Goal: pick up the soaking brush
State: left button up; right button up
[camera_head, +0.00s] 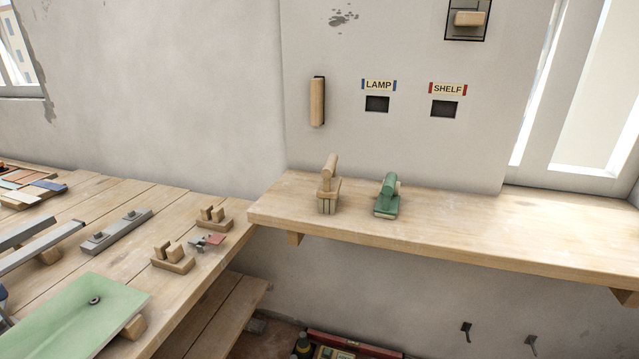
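No thing in view can be told for certain as the soaking brush. On the wall shelf (450,225) stands a pale wooden block with an upright tilted handle (328,184), which has a brush-like shape. To its right on the shelf sits a green-topped tool with a rounded handle (387,197) on a pale base. The two stand apart. Neither of my grippers can be made out in the head view.
LAMP (378,86) and SHELF (448,89) labels mark wall openings. The shelf's right half is clear.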

aim_at(327, 192)
jog(key=i+l+z, duration=0.15)
jog(key=i+l, duration=0.15)
jog(key=i+l+z, duration=0.2)
jog(key=i, duration=0.3)
